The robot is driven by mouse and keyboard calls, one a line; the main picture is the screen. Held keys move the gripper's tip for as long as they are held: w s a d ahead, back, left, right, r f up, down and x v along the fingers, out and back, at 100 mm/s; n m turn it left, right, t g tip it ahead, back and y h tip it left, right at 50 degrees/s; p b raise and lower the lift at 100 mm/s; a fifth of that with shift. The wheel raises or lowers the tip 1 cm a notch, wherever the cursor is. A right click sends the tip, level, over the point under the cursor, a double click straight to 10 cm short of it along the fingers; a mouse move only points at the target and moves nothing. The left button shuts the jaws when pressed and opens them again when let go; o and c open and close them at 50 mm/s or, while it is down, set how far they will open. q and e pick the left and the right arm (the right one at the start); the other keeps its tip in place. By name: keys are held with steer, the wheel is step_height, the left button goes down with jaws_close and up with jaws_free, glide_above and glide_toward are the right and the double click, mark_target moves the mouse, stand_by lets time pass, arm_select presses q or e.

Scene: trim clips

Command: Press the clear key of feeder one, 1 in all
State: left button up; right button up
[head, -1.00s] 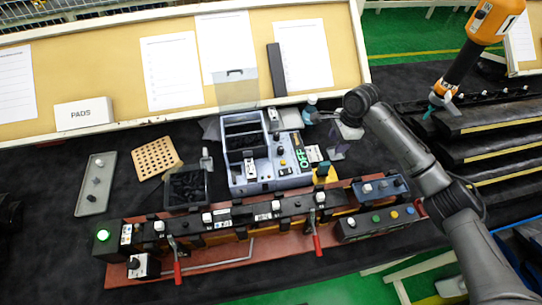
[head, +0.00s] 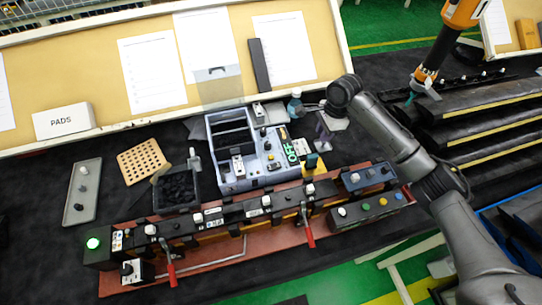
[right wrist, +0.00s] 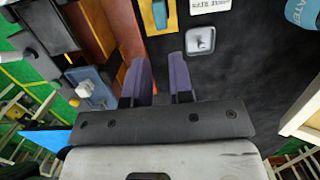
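A blue-grey feeder unit (head: 228,183) with an open bin stands at mid-table in the head view. My left gripper is not in view.
A yellow stand (head: 312,169) is close to my right gripper; a water bottle (head: 295,103) is behind. A grey square plate with a knob (right wrist: 199,41) lies past the fingertips. A long red-brown fixture (head: 215,262) with red-handled levers runs along the front.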

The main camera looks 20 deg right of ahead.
jaws_close()
stand_by(1.3)
